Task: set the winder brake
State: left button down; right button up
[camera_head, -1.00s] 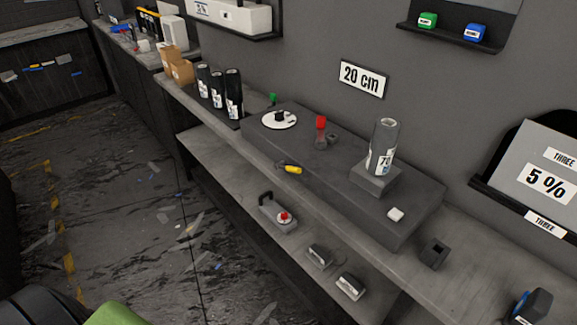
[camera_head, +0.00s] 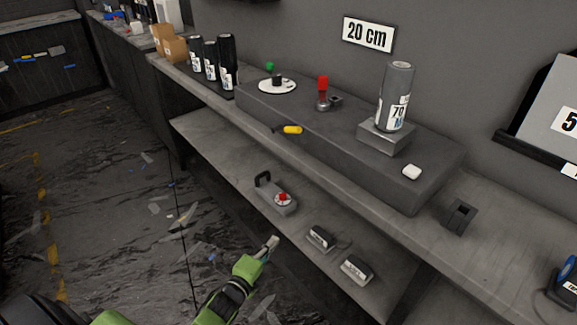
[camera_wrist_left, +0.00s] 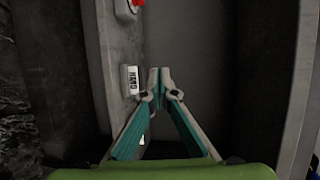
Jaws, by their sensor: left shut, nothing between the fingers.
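The winder (camera_head: 340,145) is a long grey block on the bench top. It carries a white dial (camera_head: 277,87), an upright red-topped lever (camera_head: 322,84), and a dark roll (camera_head: 395,95) labelled 70 on a grey stand. Which part is the brake is not labelled legibly. My left gripper (camera_head: 272,241) is shut and empty, in front of the lower shelf and well below the lever. In the left wrist view its fingertips (camera_wrist_left: 160,72) meet over a dark surface. My right gripper is not in view.
On the lower shelf stand a grey device with a red knob (camera_head: 282,198) and two labelled blocks (camera_head: 320,239) (camera_head: 356,270). Several dark bottles (camera_head: 227,65) stand left of the winder. The floor at left is open with scraps.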

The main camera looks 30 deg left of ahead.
pick_arm(q)
jog(key=w+a+r+m+t+b, duration=0.1)
jog(key=w+r+m+t+b, duration=0.35)
jog(key=r, duration=0.65)
jog(key=m+t+h+b, duration=0.3)
jog(key=m+t, duration=0.1)
jog(key=m, duration=0.5)
send_near(287, 129)
notch_tip(287, 129, down, 3)
jog(key=s+d, duration=0.2)
jog(key=s, duration=0.1)
jog(key=shift+w+a+r+n+g, duration=0.1)
jog(key=shift+a+r+n+g, duration=0.05)
jog(key=shift+n+g, duration=0.1)
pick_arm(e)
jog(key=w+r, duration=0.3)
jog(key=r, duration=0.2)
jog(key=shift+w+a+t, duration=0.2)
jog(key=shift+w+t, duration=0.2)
pick_arm(q)
jog(key=x, duration=1)
jog(key=shift+p, duration=0.35)
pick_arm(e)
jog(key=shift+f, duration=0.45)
